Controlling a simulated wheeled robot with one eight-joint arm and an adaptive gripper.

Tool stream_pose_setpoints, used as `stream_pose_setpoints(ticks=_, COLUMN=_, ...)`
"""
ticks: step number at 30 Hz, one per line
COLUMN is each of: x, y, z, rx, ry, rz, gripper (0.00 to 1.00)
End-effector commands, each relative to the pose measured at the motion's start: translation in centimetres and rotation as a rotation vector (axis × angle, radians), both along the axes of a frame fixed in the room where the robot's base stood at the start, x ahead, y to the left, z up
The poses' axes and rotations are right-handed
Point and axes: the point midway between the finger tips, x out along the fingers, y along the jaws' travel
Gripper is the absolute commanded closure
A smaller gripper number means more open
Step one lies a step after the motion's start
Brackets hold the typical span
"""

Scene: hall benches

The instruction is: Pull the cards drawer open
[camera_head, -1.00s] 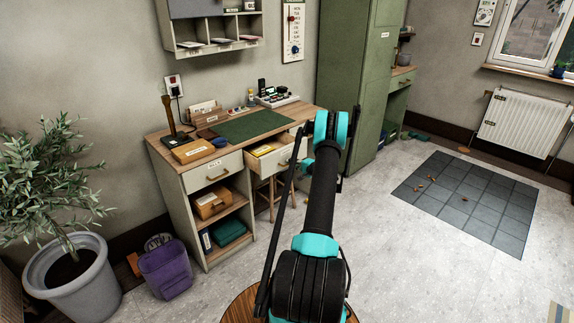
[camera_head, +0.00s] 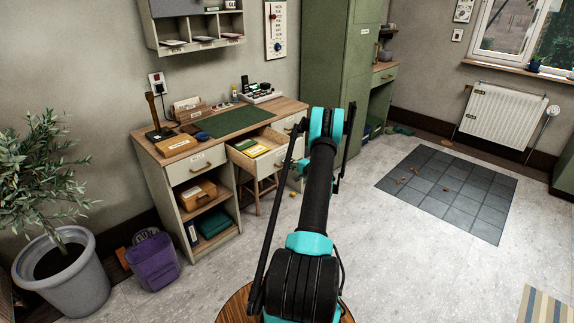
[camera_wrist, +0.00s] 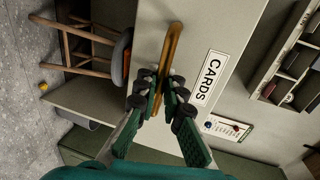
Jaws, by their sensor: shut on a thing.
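The cards drawer (camera_head: 268,167) is pulled part way out of the desk in the head view, with yellow and green items visible inside. In the wrist view its pale front fills the upper middle and carries a label reading CARDS (camera_wrist: 210,77). My gripper (camera_wrist: 164,96) is shut on the brass bar handle (camera_wrist: 173,45) of this drawer, near the handle's lower end in the picture.
The desk (camera_head: 184,152) has another closed drawer (camera_head: 197,165) and open shelves at left. A stool (camera_head: 262,188) stands under the open drawer.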

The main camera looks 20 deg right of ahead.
Motion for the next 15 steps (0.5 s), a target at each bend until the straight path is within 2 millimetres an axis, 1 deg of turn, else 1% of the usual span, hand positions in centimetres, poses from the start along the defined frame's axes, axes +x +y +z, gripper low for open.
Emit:
stream_pose_setpoints(ticks=3, x=-0.02, y=-0.03, z=-0.02, rx=0.000, ry=0.000, rz=0.000, gripper=1.00)
stream_pose_setpoints(ticks=4, x=-0.01, y=-0.04, z=-0.02, rx=0.000, ry=0.000, rz=0.000, gripper=0.90)
stream_pose_setpoints(ticks=6, x=-0.01, y=-0.04, z=-0.02, rx=0.000, ry=0.000, rz=0.000, gripper=0.82)
stream_pose_setpoints(ticks=15, x=-0.08, y=-0.07, z=0.01, rx=0.000, ry=0.000, rz=-0.001, gripper=0.82)
